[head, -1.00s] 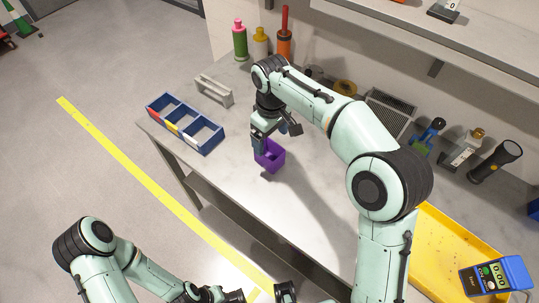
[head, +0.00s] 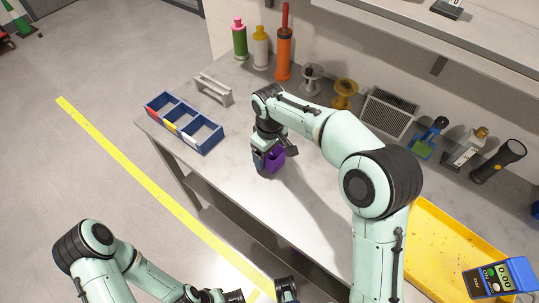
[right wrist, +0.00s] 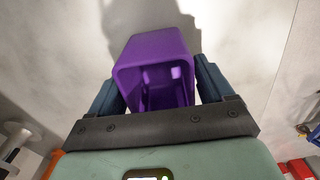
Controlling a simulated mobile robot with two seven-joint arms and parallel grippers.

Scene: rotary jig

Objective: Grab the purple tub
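The purple tub (head: 275,163) is on the grey workbench (head: 310,225), near its front edge and right of the blue divided bin. My right gripper (head: 265,162) is down at the tub and partly hides it in the head view. In the right wrist view, the tub (right wrist: 153,62) lies between the two fingers of my right gripper (right wrist: 153,80), its open top facing the camera. The fingers are spread along its sides; firm contact does not show. My left gripper (head: 285,289) is at the bottom edge, mostly cut off.
A blue divided bin (head: 183,121) and a grey handle-shaped part (head: 213,90) stand left of the tub. Bottles (head: 261,48), spools (head: 345,93) and a vent panel (head: 388,113) line the back. A yellow tray (head: 440,245) lies right. Bench around the tub is clear.

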